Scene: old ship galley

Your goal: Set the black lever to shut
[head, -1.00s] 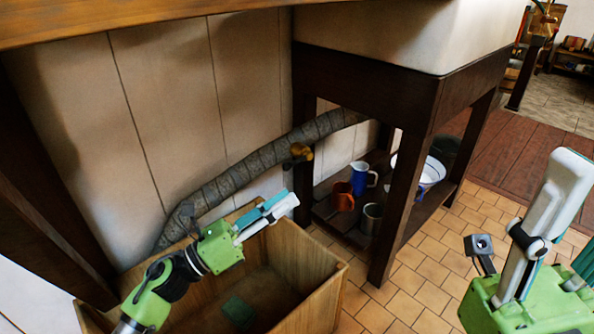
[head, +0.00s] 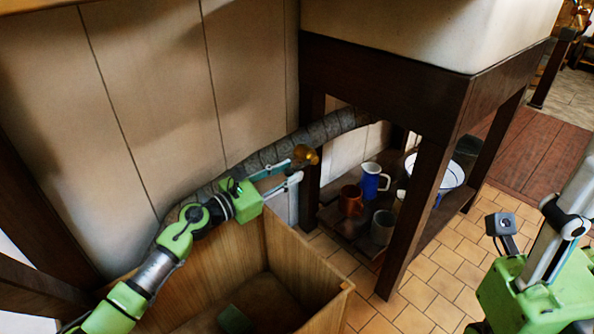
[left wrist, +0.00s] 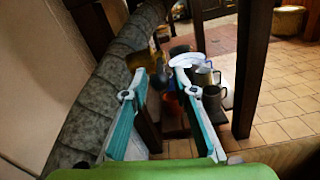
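A brass valve (head: 305,154) sits on the grey wrapped pipe (head: 262,158) by the dark table leg. It also shows in the left wrist view (left wrist: 137,60), just beyond the left fingertip. I cannot make out the black lever clearly; it may be hidden by the fingers or too dark to tell. My left gripper (head: 299,167) is open with nothing seen held. One fingertip overlaps the valve in the head view, the other is below it; I cannot tell if they touch. In the left wrist view the gripper's fingers (left wrist: 160,71) are spread.
An open wooden crate (head: 310,262) stands below my left arm. The dark table's leg (head: 414,210) and low shelf (head: 343,232) are close by on the right, with a blue mug (head: 374,181), a copper mug (head: 351,200) and a grey mug (head: 382,227).

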